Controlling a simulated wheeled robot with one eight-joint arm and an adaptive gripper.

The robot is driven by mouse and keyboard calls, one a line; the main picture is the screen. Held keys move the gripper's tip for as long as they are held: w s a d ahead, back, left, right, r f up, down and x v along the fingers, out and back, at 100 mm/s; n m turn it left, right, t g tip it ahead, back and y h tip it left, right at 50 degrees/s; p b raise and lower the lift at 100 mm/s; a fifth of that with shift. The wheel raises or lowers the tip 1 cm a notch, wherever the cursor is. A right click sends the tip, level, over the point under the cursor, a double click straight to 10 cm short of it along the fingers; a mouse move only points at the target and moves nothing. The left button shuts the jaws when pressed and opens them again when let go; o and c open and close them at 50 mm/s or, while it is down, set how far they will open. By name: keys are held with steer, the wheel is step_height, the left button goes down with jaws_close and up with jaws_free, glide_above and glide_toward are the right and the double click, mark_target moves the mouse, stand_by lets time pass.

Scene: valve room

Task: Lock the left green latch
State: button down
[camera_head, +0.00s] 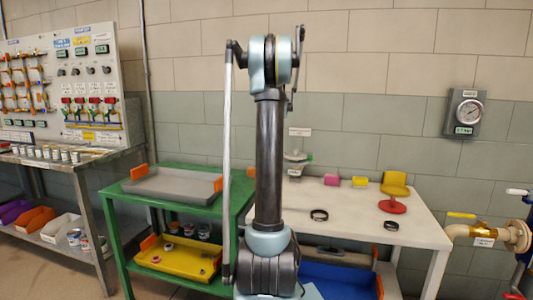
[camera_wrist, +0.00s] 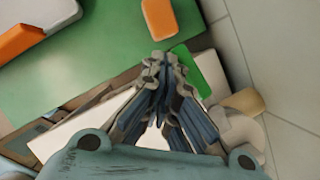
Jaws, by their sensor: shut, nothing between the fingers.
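My gripper (camera_wrist: 163,62) is in the wrist view with its fingertips together, shut and empty. A bright green piece (camera_wrist: 190,68) lies beside and partly behind the fingertips; I cannot tell whether it is the latch or whether they touch. In the head view my arm stands in the middle and hides what is behind it; my gripper does not show there. A small green part (camera_head: 309,157) shows at the white fitting (camera_head: 295,164) behind the white table. No left green latch can be clearly made out in the head view.
A green table (camera_head: 170,203) holds a grey tray (camera_head: 165,186); its top (camera_wrist: 85,70) fills much of the wrist view, with an orange block (camera_wrist: 160,18) near the fingers. A white table (camera_head: 350,225) stands right of it. A valve panel (camera_head: 85,80) is at left, a gauge (camera_head: 466,112) at right.

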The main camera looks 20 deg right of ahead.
stand_by(0.8)
steer(key=s+a+r, duration=0.3)
steer(key=s+r, duration=0.3)
steer(key=r, duration=0.3)
steer(key=shift+s+a, duration=0.25)
steer(key=shift+a, duration=0.05)
steer(key=shift+r, duration=0.1)
